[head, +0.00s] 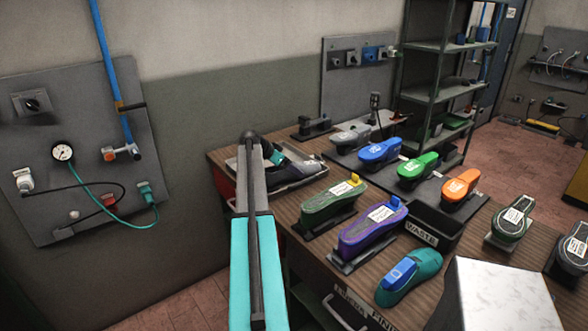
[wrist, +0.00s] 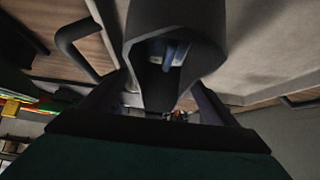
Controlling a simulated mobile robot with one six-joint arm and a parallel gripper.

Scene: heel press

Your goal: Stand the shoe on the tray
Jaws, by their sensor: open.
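A dark grey shoe (head: 302,166) rests in the grey metal tray (head: 318,180) at the left end of the wooden bench. My arm reaches over to it, and my gripper (head: 270,156) is at the shoe's left end, partly hidden by my own arm. In the wrist view the shoe (wrist: 175,25) fills the upper middle, its hollow opening facing the camera, with something bluish inside. My gripper's fingers (wrist: 160,105) are open, one on each side of the shoe's near end. I cannot tell whether they touch it. The tray (wrist: 265,50) lies behind, with a dark handle.
Several coloured shoe shapes on stands fill the bench, among them green (head: 332,203), purple (head: 371,229) and blue (head: 380,152). A teal one (head: 408,277) is in front. A black waste bin (head: 421,225) is right of the purple one. The wall panel (head: 85,150) is left.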

